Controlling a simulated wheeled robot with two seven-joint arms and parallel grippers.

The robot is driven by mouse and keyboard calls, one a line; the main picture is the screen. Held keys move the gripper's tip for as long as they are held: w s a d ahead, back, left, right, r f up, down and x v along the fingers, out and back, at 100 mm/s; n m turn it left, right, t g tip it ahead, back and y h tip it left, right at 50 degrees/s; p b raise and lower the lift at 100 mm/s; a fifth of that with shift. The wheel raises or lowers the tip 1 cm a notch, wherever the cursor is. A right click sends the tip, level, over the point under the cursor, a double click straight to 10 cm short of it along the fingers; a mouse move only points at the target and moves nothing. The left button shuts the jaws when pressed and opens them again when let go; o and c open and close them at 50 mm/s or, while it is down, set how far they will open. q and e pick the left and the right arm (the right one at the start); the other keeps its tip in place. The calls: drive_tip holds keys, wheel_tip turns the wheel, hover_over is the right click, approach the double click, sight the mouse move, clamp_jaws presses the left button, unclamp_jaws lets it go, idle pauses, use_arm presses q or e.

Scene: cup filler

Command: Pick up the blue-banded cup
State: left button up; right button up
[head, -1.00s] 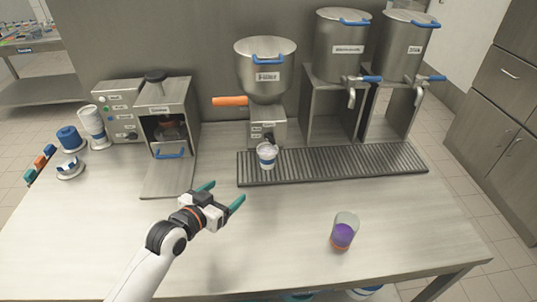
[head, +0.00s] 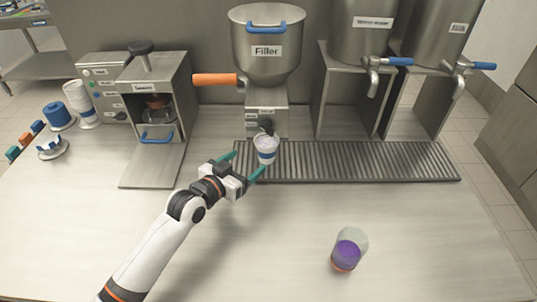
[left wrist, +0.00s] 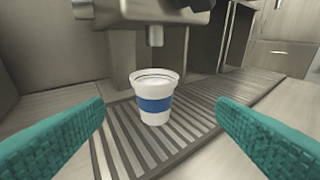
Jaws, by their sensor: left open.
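The blue-banded cup (head: 265,149) is white with a blue band and stands upright on the ribbed drip tray under the filler's nozzle. In the left wrist view the cup (left wrist: 154,96) is ahead of and between my teal fingertips, with white contents near its rim. My left gripper (head: 243,165) is open and just in front of the cup. Its fingers (left wrist: 160,125) are spread wide with nothing between them at the tips. My right gripper is not in view.
The filler (head: 268,55) with an orange handle (head: 214,80) stands behind the cup. The drip tray (head: 400,162) extends right below two dispensers with blue-handled taps. A clear cup with purple contents (head: 347,252) stands at the front right. The table's front middle is clear.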

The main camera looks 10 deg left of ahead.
sight(263, 154)
use_arm(q)
drive_tip(key=shift+f+b, duration=0.35)
drive_tip(key=shift+f, duration=0.5)
drive_tip(key=shift+w+f, duration=0.1)
drive_tip(key=shift+f, duration=0.15)
drive_tip(key=shift+w, duration=0.15)
drive_tip(key=x, duration=0.6)
drive_tip(key=shift+w+d, duration=0.15)
drive_tip(key=shift+w, duration=0.4)
drive_tip(key=x, duration=0.4)
drive_tip(key=shift+w+p, duration=0.4)
drive_tip(key=shift+r, duration=0.1)
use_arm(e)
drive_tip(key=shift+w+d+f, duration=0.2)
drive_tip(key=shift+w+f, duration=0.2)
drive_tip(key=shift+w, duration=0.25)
use_arm(q)
drive_tip(key=shift+c, duration=0.6)
